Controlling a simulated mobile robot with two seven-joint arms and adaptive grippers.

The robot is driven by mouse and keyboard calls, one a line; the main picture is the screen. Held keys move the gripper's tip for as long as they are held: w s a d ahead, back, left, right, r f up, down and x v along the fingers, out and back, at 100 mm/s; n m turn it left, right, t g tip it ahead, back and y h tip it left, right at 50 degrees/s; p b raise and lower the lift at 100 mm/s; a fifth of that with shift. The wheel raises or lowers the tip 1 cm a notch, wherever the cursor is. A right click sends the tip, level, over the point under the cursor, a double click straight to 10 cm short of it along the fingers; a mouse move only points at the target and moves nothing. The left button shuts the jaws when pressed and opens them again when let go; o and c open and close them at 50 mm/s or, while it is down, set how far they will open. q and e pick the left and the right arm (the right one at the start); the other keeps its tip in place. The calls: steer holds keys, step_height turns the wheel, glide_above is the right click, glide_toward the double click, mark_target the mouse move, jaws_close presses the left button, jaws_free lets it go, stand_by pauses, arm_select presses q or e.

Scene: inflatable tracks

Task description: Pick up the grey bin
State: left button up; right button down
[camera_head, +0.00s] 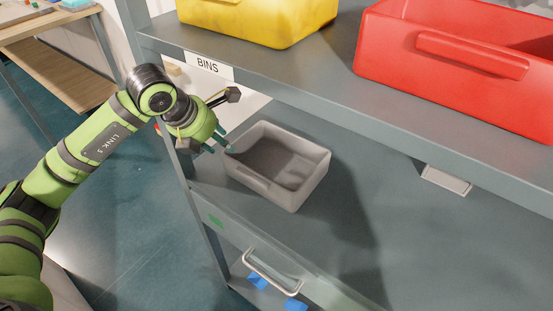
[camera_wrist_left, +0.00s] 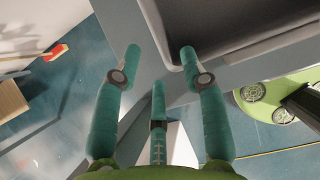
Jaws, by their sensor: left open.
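The grey bin (camera_head: 278,165) is an open rectangular box standing upright on the middle shelf (camera_head: 340,190), below the shelf labelled BINS. My left gripper (camera_head: 222,143) is at the bin's left corner, with its teal fingers pointing toward the rim. In the left wrist view the fingers of my left gripper (camera_wrist_left: 160,60) are spread, with nothing held between them. The corner of the grey bin (camera_wrist_left: 175,50) shows just beyond the fingertips there. I cannot tell whether a finger touches the bin. My right gripper is not in view.
A yellow bin (camera_head: 262,18) and a red bin (camera_head: 450,65) stand on the upper shelf (camera_head: 300,75), above the grey bin. A shelf post (camera_head: 190,185) stands close to my left gripper.

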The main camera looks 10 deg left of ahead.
mark_target(240, 138)
arm_select(q)
steer(key=w, duration=0.1)
steer(key=w+d, duration=0.1)
steer(key=w, duration=0.1)
steer(key=shift+d+r+p, duration=0.15)
steer(key=shift+d+p, duration=0.05)
steer(key=shift+p, duration=0.15)
steer(key=shift+w+d, duration=0.15)
steer(key=shift+w, duration=0.4)
steer(key=p+x, duration=0.1)
steer(key=x, duration=0.4)
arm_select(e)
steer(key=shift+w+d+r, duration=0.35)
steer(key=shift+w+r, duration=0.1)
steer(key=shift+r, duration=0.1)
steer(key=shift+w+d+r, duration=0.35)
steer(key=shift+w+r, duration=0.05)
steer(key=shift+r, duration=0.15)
arm_select(q)
steer(key=shift+c, duration=0.4)
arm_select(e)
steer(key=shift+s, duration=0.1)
arm_select(q)
jaws_close()
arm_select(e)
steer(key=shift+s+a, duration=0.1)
